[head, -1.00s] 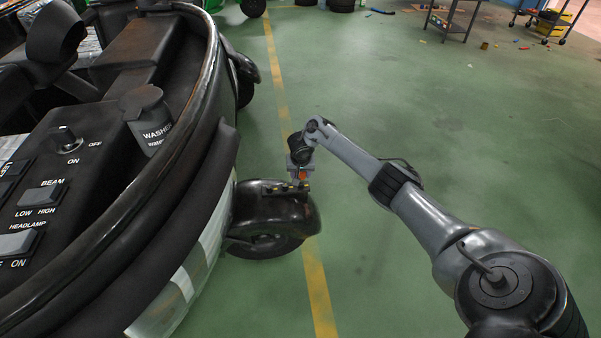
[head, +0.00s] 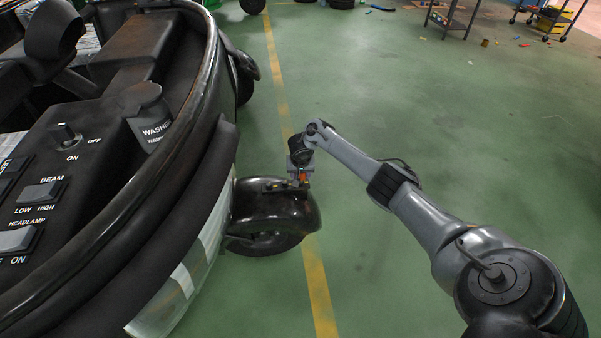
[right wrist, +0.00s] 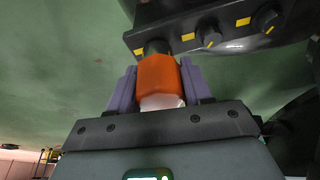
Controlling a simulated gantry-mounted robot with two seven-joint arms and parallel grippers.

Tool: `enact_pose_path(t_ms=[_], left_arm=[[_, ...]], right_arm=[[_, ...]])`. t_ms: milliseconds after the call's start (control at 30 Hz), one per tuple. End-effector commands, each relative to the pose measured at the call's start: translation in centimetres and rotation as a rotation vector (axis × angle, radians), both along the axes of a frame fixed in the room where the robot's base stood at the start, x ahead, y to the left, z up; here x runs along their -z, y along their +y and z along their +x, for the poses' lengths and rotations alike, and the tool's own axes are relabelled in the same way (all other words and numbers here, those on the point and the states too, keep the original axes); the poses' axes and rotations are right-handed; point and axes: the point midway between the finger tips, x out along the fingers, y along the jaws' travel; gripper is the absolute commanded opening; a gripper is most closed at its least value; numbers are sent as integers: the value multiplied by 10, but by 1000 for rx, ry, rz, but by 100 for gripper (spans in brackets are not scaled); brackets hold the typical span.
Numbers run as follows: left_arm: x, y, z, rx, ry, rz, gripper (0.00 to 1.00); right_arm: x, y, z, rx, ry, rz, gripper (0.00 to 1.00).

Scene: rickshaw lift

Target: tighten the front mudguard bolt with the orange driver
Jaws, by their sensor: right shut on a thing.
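My right gripper (head: 301,172) is over the black front mudguard (head: 275,208) at the rickshaw's side. In the right wrist view, the purple fingers of my right gripper (right wrist: 157,84) are shut on the orange driver (right wrist: 158,78), which has a pale base. Its far end meets a dark round bolt head (right wrist: 157,47) on a black bar (right wrist: 221,27); whether it is fully seated is hidden. Several dark bolt heads with yellow marks line this bar, which also shows on the mudguard in the head view (head: 274,185). My left gripper is not in view.
The black rickshaw body (head: 185,185) fills the left side, with its front wheel (head: 265,243) under the mudguard. Green floor with a yellow line (head: 318,290) lies open to the right. A trolley (head: 452,18) and scattered small items are at the back.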

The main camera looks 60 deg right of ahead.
Motion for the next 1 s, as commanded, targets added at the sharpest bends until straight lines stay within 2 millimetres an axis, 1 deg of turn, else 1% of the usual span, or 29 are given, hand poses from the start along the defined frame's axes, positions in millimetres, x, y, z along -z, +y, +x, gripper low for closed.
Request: enact_pose_path(t_ms=[300, 467, 1000], left_arm=[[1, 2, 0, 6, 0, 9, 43], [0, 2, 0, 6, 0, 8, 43], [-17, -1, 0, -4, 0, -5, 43]], right_arm=[[6, 0, 0, -1, -1, 0, 13], [5, 0, 1, 4, -1, 1, 13], [4, 1, 1, 99, -1, 1, 13]])
